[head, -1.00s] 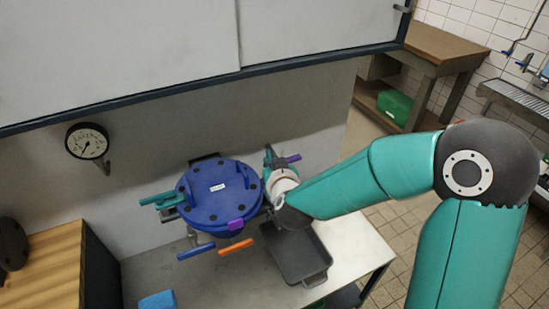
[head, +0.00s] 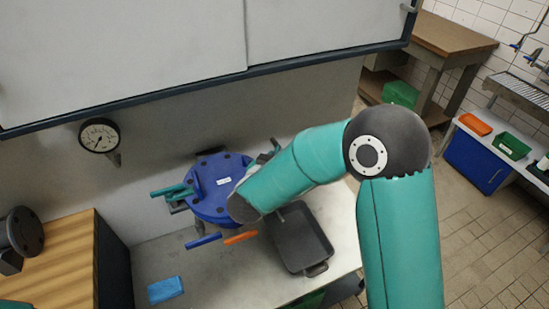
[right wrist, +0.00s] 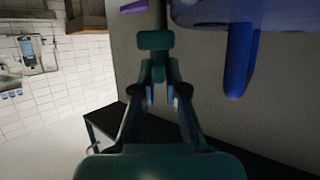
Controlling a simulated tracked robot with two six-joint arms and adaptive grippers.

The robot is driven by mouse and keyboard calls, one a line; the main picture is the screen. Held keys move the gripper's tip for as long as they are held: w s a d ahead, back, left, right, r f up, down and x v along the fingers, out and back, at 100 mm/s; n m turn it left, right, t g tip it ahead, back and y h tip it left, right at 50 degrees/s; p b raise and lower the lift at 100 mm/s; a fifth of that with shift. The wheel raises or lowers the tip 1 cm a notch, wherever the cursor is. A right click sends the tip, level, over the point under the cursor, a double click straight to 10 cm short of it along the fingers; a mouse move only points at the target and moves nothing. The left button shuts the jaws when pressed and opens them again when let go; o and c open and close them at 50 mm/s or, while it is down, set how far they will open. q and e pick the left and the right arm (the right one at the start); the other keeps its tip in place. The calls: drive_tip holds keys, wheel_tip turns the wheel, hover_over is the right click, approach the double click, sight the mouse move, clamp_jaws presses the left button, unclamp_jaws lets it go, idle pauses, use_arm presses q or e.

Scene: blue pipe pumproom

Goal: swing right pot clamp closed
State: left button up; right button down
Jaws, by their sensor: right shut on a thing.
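The blue pot lid (head: 216,185) lies on the pot on the metal table, with the teal left clamp (head: 172,190) sticking out at its left side. A blue handle (head: 203,241) and an orange handle (head: 240,237) are at its front. My right arm covers the pot's right side in the head view, hiding the right clamp and the jaws. In the right wrist view my right gripper (right wrist: 157,74) is shut on a teal piece, seemingly the right clamp (right wrist: 155,41). The blue pot also shows there (right wrist: 215,12), apart from the fingers. My left gripper is not in view.
A dark tray (head: 298,238) stands on the table (head: 215,286) right of the pot. A blue block (head: 165,290) lies at front left. A gauge (head: 99,136) sticks out from the wall behind. A wooden cabinet (head: 70,260) stands to the left.

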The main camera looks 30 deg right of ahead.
drive_tip(key=c, duration=1.2)
unclamp_jaws()
drive_tip(key=v, duration=1.2)
drive_tip(key=shift+w, duration=0.1)
